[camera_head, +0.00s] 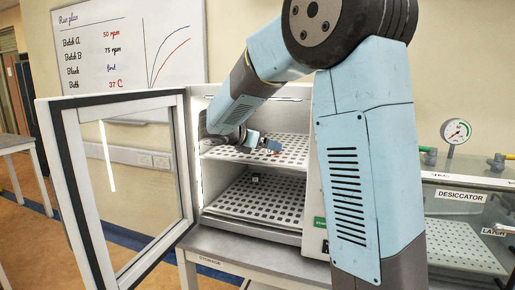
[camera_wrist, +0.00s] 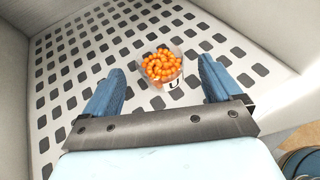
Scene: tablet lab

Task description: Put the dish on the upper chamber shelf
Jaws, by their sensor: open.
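The dish is a small clear round one filled with orange beads, seen in the wrist view (camera_wrist: 163,68). It sits on a white perforated shelf (camera_wrist: 75,125). My gripper (camera_wrist: 161,72) is open, with one blue finger to the left of the dish and one to the right; both look clear of it. In the head view my gripper (camera_head: 260,142) is inside the chamber, just above the upper shelf (camera_head: 225,152). My arm hides part of the chamber.
The chamber's glass door (camera_head: 125,185) stands open to the left. The lower perforated shelf (camera_head: 260,205) has a tiny dark object (camera_head: 255,178) on it. A side wall (camera_wrist: 15,60) is close on the left in the wrist view. A desiccator (camera_head: 460,230) with a gauge stands to the right.

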